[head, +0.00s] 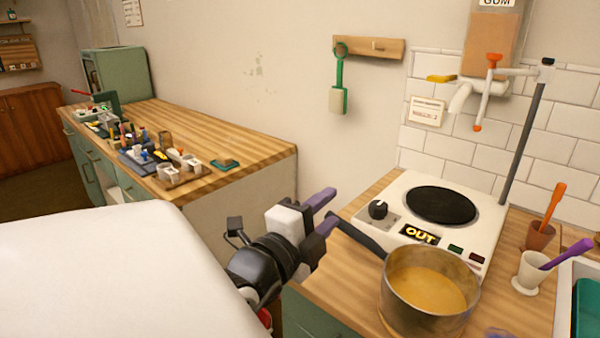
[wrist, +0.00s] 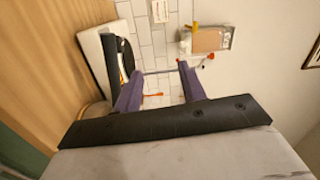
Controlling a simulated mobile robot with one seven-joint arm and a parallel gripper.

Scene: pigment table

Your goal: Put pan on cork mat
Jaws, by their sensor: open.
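The pan (head: 425,300) is a metal pot with yellowish-brown liquid in it. It stands upright at the front of the wooden counter, before the hot plate. Its dark handle (head: 358,238) points up and left. My gripper (head: 326,211) has purple fingers, open and empty, close to the left of the handle's end; I cannot tell if they touch it. The open fingers also show in the wrist view (wrist: 159,82), with nothing between them. A thin tan edge shows below the pan's left side; I cannot tell whether it is the cork mat.
The white hot plate (head: 400,210) with a dark round burner is behind the pan and carries an "OUT" sign. A white cup (head: 530,272) with a purple tool and a brown cup (head: 540,236) stand at right. A green tray (head: 590,312) is at the right edge.

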